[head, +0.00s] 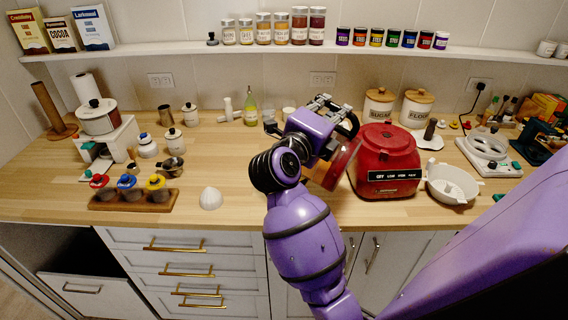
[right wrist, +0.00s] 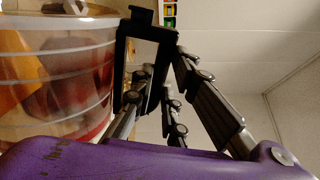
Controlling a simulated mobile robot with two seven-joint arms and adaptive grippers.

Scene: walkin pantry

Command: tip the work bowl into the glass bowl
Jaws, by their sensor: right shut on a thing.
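My right gripper (head: 335,118) is above the wooden counter, to the left of the red appliance base (head: 386,158). In the right wrist view its fingers (right wrist: 165,105) are closed around the black handle of the clear work bowl (right wrist: 60,85). Orange, yellow and dark red pieces show through the bowl's wall. In the head view a reddish part of the work bowl (head: 343,163) shows beside the base; my gripper and wrist hide the rest. I cannot make out the glass bowl; my arm may hide it. My left gripper is not in view.
A white strainer (head: 452,184) is right of the red base. Sugar and flour canisters (head: 417,108) stand behind it. Counter between is mostly clear.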

